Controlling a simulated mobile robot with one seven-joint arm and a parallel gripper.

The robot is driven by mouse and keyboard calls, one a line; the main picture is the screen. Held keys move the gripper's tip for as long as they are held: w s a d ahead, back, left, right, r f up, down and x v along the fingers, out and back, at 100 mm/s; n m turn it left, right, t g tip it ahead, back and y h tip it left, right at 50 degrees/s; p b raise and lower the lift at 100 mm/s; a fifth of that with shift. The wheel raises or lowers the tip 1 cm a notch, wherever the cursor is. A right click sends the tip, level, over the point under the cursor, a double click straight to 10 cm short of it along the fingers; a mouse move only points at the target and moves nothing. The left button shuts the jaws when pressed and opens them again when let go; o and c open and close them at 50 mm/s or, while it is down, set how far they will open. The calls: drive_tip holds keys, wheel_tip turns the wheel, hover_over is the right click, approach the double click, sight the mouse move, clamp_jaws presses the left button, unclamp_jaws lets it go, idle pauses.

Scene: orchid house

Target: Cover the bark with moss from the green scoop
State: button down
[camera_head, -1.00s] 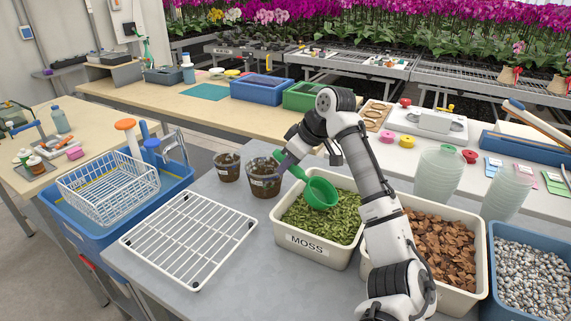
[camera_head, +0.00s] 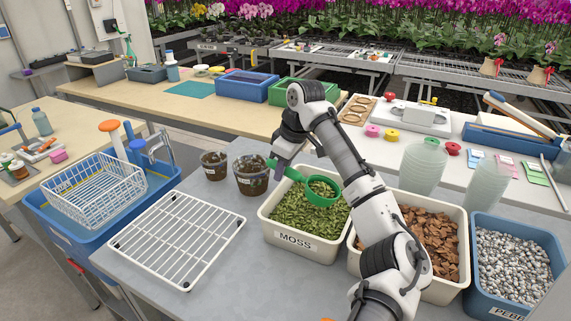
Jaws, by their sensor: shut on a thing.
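My gripper (camera_head: 283,165) is shut on the handle of the green scoop (camera_head: 322,196). The scoop is over the moss bin (camera_head: 296,243), its bowl facing up and showing green moss inside. I cannot tell whether the bowl touches the moss (camera_head: 292,214) below. Two clear pots with dark brown contents stand left of the moss bin. The larger pot (camera_head: 251,182) has a label and is close to my gripper; the smaller pot (camera_head: 214,167) is further left. The bark bin (camera_head: 462,217) with brown bark chips (camera_head: 440,238) is right of the moss, partly hidden by my arm.
A white wire rack (camera_head: 178,238) lies on the grey table left of the moss bin. A blue pebble bin (camera_head: 510,228) stands at the far right. A white basket (camera_head: 95,190) sits in a blue tub (camera_head: 40,208) at the left. Bare table shows between the rack and pots.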

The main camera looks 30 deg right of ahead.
drive_tip(key=shift+w+a+r+g+h+p, duration=0.3)
drive_tip(key=shift+w+r+p, duration=0.3)
drive_tip(key=shift+p, duration=0.5)
drive_tip(key=shift+w+a+r+g+h+p, duration=0.2)
drive_tip(key=shift+w+a+r+g+p, duration=0.15)
drive_tip(key=shift+r+p, duration=0.6)
drive_tip(key=shift+w+a+r+g+h+p, duration=0.35)
drive_tip(key=shift+w+g+p, duration=0.25)
drive_tip(key=shift+p, duration=0.4)
drive_tip(key=shift+f, duration=0.1)
